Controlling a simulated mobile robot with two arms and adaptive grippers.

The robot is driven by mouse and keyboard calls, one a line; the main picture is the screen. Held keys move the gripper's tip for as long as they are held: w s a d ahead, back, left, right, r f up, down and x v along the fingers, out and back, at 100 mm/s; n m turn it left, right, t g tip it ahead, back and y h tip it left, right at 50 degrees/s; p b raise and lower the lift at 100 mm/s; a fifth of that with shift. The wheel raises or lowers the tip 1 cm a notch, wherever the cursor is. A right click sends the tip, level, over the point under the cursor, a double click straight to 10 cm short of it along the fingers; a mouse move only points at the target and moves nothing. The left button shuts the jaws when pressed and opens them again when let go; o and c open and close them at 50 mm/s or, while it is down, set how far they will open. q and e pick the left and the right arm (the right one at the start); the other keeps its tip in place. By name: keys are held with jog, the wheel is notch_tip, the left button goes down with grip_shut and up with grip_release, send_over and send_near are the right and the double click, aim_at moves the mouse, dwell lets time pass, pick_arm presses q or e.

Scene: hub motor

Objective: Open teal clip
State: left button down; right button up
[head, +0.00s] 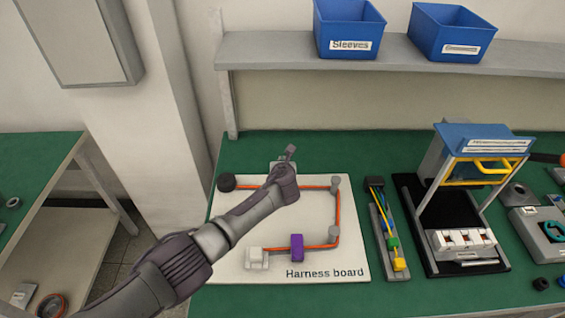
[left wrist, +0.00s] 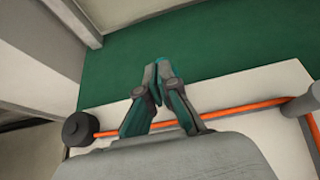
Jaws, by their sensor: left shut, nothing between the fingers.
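The harness board (head: 225,225) is a pale plate on the green bench, with an orange cable (head: 312,186) routed around it. My left gripper (head: 290,152) is over the board's far edge, above the cable's far run. Its fingers are together and empty. In the left wrist view the fingertips (left wrist: 158,70) meet over the green bench just past the board's edge. The fingers look grey and teal there. I cannot make out a separate teal clip on the board; the gripper hides part of the far cable run. A purple clip (head: 297,247) sits on the near run. My right gripper is not in view.
A black round post (head: 226,183) and grey posts (head: 335,183) stand on the board. A white connector (head: 257,257) is at its near left. A wire holder (head: 382,235) and a blue-topped fixture (head: 440,150) stand to the right. Blue bins (head: 348,28) are on the shelf.

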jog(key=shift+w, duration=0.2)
pick_arm(q)
jog(key=v, duration=1.2)
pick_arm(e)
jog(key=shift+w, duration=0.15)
pick_arm(q)
jog(key=shift+s, duration=0.1)
